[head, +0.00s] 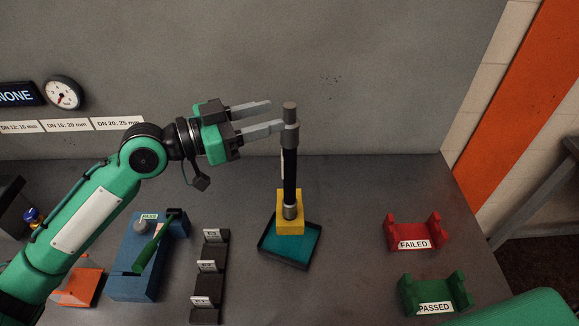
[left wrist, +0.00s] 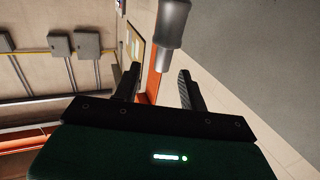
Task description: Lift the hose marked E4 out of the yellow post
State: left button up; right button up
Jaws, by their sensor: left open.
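A black hose (head: 289,172) with grey metal end fittings stands upright in the yellow post (head: 290,225). A pale tag edge shows on its left side; its marking cannot be read. My left gripper (head: 275,117) is open and empty, level with the hose's upper fitting (head: 290,115), its fingers pointing right towards it. The nearer fingertip overlaps the fitting's left edge in the head view; I cannot tell if they touch. In the left wrist view the fitting (left wrist: 172,25) lies just beyond the open fingers (left wrist: 158,78), nearer the right one. My right gripper is not in view.
The post stands in a dark tray with a teal floor (head: 305,245). A black labelled rack (head: 210,275) and a blue device with a green lever (head: 130,265) stand left. Red FAILED (head: 414,232) and green PASSED (head: 435,295) cradles stand right. The table behind the post is clear.

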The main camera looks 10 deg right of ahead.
aim_at(289, 105)
pick_arm(q)
jog(key=shift+d+r, duration=0.1)
jog(key=shift+d, duration=0.05)
jog(key=shift+d+r+p, duration=0.1)
jog(key=shift+d+p, duration=0.15)
jog(key=shift+p, duration=0.25)
jog(key=d+p, duration=0.1)
jog(key=d, duration=0.1)
jog(key=w+d+p, duration=0.1)
jog(key=p, duration=0.1)
jog(key=shift+w+d, duration=0.1)
jog(key=shift+d, duration=0.6)
jog(key=shift+f, duration=0.2)
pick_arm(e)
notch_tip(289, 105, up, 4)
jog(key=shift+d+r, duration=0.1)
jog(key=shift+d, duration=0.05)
pick_arm(q)
jog(key=shift+c, duration=1.1)
grip_shut()
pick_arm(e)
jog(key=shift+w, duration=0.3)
